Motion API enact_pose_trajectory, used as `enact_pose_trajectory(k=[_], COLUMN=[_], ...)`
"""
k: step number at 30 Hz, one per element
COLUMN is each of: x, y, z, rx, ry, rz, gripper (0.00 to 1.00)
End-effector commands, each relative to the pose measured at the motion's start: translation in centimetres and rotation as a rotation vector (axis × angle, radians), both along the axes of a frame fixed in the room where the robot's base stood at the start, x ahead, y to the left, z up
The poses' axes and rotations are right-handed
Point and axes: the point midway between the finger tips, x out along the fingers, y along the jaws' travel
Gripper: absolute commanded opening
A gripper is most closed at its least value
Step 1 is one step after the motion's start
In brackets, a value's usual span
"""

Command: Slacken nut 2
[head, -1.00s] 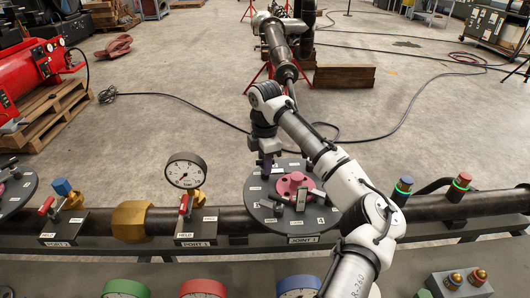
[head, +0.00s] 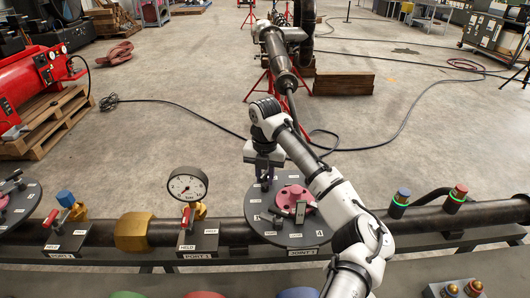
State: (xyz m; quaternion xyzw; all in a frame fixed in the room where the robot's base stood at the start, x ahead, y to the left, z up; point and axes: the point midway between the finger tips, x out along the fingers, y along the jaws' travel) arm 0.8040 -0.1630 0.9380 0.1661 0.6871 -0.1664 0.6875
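The grey round flange labelled JOINT 1 (head: 270,226) lies face up on the dark pipe, with a pink hub (head: 292,194) in its middle. White tags and small studs or nuts stand around its rim. The tags are mostly too small to read, so I cannot tell which nut is nut 2. My gripper (head: 265,181) points down at the back left of the flange, with a dark purple part showing at its fingers. It hides the nut there, and I cannot tell whether the fingers touch or grip it. A grey upright block (head: 300,212) stands at the hub's front.
A pressure gauge (head: 188,184) and a red-handled valve (head: 186,215) stand left of the flange, beside a brass hex fitting (head: 133,231). The floor behind is mostly clear, with cables.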

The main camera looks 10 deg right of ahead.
Motion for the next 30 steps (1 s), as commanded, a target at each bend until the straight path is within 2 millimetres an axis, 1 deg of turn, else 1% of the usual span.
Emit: enact_pose_trajectory(k=[1, 4, 5, 6, 10, 12, 18, 22, 30], x=[0.0, 0.0, 0.0, 0.0, 0.0, 0.0, 0.0, 0.0, 0.0], y=[0.1, 0.1, 0.1, 0.0, 0.0, 0.0, 0.0, 0.0, 0.0], z=[0.4, 0.4, 0.9, 2.1, 4.3, 5.1, 6.7, 7.0, 7.0], rx=[0.005, 0.005, 0.004, 0.001, 0.000, 0.001, 0.000, 0.001, 0.001], ry=[0.003, 0.003, 0.003, -0.001, 0.000, 0.001, 0.000, 0.001, 0.001], rz=[-0.055, -0.179, -0.204, -0.198, -0.195, -0.194, -0.194, -0.195, -0.195], gripper=[0.21, 0.21, 0.21, 0.21, 0.21, 0.21, 0.21, 0.21, 0.21])
